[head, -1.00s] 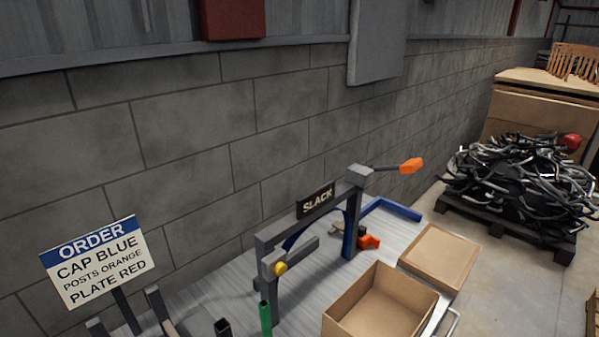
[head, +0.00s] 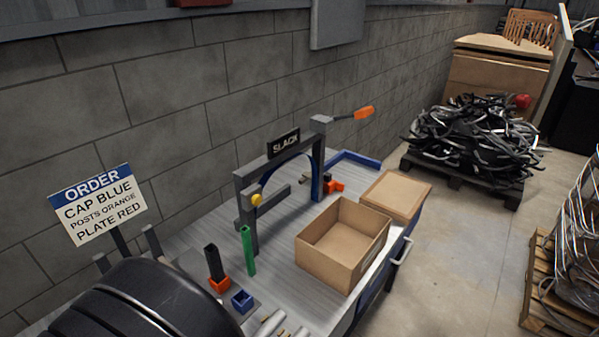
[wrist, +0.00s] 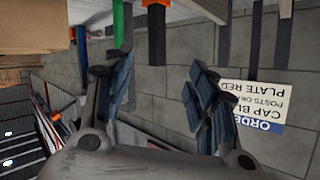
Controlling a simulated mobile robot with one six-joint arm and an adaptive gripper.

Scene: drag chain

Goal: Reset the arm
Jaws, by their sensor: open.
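My gripper (wrist: 160,98) shows in the wrist view with its two fingers spread apart and nothing between them. That view is upside down, with the block wall behind the fingers. In the head view a dark rounded part of my arm fills the bottom left, and the gripper itself is not visible there.
An ORDER sign (head: 97,206) stands at the left by the block wall. An open cardboard box (head: 325,262) and a flat box (head: 396,193) sit at the bench's right end. A pallet of black tubing (head: 470,140) is beyond. The floor between is clear.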

